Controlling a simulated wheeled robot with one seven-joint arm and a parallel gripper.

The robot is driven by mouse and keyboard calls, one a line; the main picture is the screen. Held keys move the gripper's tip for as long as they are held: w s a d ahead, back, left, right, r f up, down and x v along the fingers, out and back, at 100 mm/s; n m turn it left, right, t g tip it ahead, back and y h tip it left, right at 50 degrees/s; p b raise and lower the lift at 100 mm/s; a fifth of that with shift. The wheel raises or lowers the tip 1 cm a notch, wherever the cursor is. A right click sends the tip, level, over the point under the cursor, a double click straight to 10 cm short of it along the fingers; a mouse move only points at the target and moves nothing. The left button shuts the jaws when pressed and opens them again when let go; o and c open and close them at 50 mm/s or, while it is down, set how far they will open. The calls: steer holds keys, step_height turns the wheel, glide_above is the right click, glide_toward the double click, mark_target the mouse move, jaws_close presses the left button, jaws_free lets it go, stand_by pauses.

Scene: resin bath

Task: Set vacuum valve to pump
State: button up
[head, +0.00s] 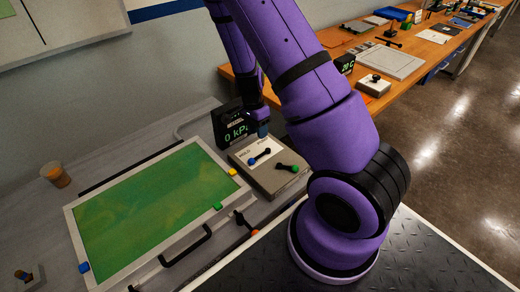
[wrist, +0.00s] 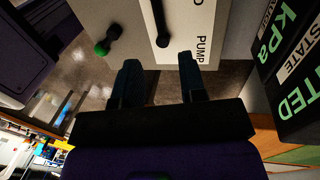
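The vacuum valve lever (head: 260,157) is a dark bar with a blue end, lying across a white label plate on a beige box. In the wrist view the dark part of this lever (wrist: 160,22) shows beside the word PUMP, its blue end out of frame. A second lever (head: 291,168) with a green end sits to its right; it also shows in the wrist view (wrist: 107,42). My gripper (wrist: 158,75) is open and empty, its two fingers apart near the PUMP edge of the box. In the head view my gripper (head: 263,131) is partly hidden by my arm.
A black display (head: 233,124) reading 0 kPa stands behind the box, close to my gripper. A framed green panel (head: 150,210) with a black handle (head: 187,247) lies to the left. A cup (head: 56,174) stands beyond it. A wooden bench (head: 425,50) with equipment is behind right.

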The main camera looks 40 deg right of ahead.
mark_target(262, 154)
steer(key=f, duration=0.3)
steer(key=s+f, duration=0.1)
steer(key=f, duration=0.4)
steer(key=shift+s+f, duration=0.3)
steer(key=shift+s, duration=0.1)
jaws_close()
